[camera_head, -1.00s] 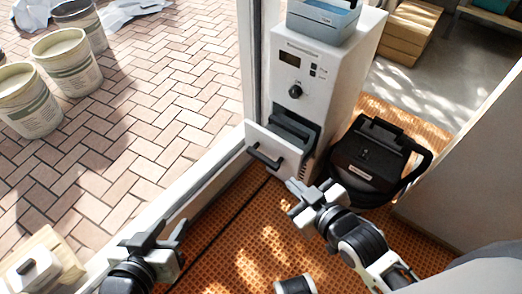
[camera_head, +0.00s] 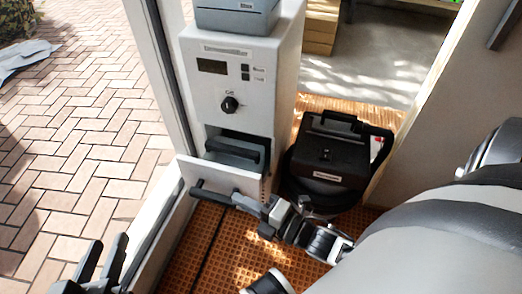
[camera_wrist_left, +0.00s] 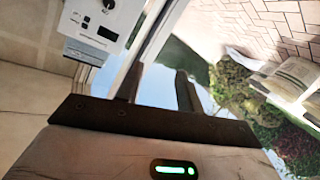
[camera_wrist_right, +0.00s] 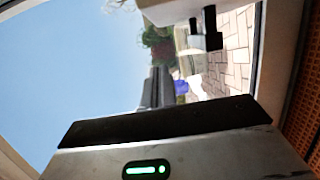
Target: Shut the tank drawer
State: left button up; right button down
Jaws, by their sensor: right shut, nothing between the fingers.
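The tank drawer (camera_head: 215,174) is pulled out from the lower front of a white machine (camera_head: 255,80). It has a white front panel and a black bar handle (camera_head: 208,193); the dark opening shows behind the panel. My right gripper (camera_head: 243,200) is shut and empty, in front of the panel near the handle's right end. I cannot tell whether it touches. In the right wrist view its closed fingers (camera_wrist_right: 154,88) point up, with the dark handle (camera_wrist_right: 207,32) apart from them at upper right. My left gripper (camera_head: 102,262) is open and empty at lower left, away from the drawer.
A black canister (camera_head: 330,160) stands on the orange grated floor right of the machine. A blue-grey box (camera_head: 238,16) sits on top of it. A white frame rail (camera_head: 160,230) runs along the left, with brick paving (camera_head: 80,140) beyond.

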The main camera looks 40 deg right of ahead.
aim_at(240, 182)
jog(key=w, duration=0.1)
jog(key=w+d+b, duration=0.1)
jog(key=w, duration=0.1)
jog(key=w+d, duration=0.1)
jog(key=w, duration=0.1)
jog(key=shift+b, duration=0.3)
pick_arm(q)
jog(key=shift+d+r+n+h, duration=0.25)
jog(key=shift+n+h, duration=0.05)
jog(key=shift+n, duration=0.1)
jog(key=shift+w+r+t, duration=0.1)
jog(key=shift+r+t, duration=0.05)
jog(key=shift+t, duration=0.15)
pick_arm(e)
jog(key=w+d, duration=0.1)
jog(key=d, duration=0.1)
jog(key=w+d, duration=0.2)
jog(key=w+d+b, duration=0.1)
jog(key=w+d, duration=0.1)
jog(key=d, duration=0.1)
jog(key=shift+w, duration=0.25)
pick_arm(q)
jog(key=shift+d+r+h, duration=0.1)
jog(key=shift+r+h, duration=0.1)
jog(key=shift+h, duration=0.1)
pick_arm(e)
jog(key=shift+w+d, duration=0.1)
jog(key=shift+d, duration=0.1)
